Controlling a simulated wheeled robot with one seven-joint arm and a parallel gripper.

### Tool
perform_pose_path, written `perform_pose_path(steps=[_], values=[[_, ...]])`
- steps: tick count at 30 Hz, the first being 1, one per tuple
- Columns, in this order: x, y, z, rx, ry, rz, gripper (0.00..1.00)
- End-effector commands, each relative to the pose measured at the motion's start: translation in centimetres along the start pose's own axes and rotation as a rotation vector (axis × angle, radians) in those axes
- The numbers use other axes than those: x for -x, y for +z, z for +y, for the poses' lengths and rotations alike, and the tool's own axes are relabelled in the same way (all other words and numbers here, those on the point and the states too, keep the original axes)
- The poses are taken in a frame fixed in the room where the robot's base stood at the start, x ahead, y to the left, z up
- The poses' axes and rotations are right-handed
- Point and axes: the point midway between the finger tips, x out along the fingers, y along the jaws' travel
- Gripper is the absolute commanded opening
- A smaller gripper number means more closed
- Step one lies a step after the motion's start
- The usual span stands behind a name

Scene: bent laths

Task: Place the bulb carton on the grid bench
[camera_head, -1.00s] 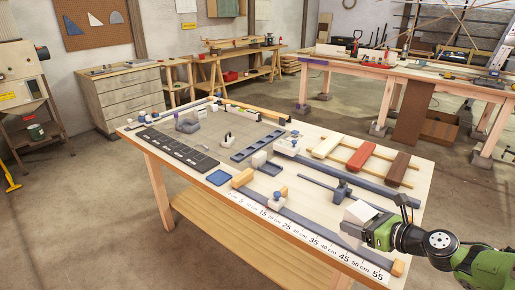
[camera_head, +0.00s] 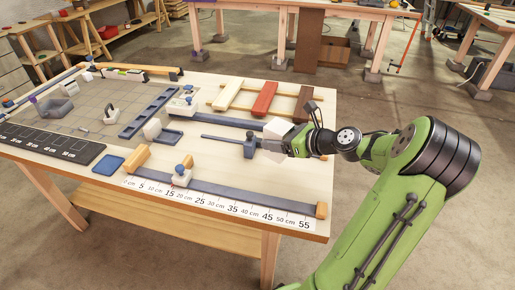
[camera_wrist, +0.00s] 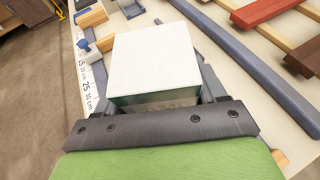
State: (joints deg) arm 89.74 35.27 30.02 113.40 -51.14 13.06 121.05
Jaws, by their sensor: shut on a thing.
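The bulb carton appears to be the plain white box (camera_head: 277,128), which also fills the middle of the wrist view (camera_wrist: 155,60). My gripper (camera_head: 272,144) is shut on it, with dark fingers at its sides in the wrist view (camera_wrist: 155,100). The carton looks held above the right part of the bench; the exact gap cannot be told. The grid bench (camera_head: 220,88) is a pale wooden bench with a gridded grey area at its left. The carton's underside is hidden.
A blue bar with a ruler strip (camera_head: 240,193) runs along the front. Red, brown and pale laths (camera_head: 264,98) lie behind. Bare wood (camera_head: 225,160) shows between clamp and front bar.

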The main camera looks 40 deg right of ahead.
Motion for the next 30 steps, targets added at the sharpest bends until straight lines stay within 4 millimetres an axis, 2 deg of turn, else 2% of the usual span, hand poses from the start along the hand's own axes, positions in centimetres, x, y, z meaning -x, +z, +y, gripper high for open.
perform_pose_path(steps=[1,3,11,21,22,26,30], values=[[-0.7,-1.7,0.1,-0.004,0.002,-0.001,0.39],[-1.3,-3.1,0.1,-0.005,0.002,-0.002,0.39],[-3.2,-7.6,0.1,-0.003,0.002,-0.002,0.39],[-3.3,-7.9,0.1,-0.002,0.002,0.0,0.39],[-3.3,-7.9,0.1,-0.002,0.002,0.0,0.73],[-3.3,-7.9,0.1,-0.001,0.001,0.0,0.93],[-3.3,-7.9,0.0,-0.001,0.001,0.0,0.95]])
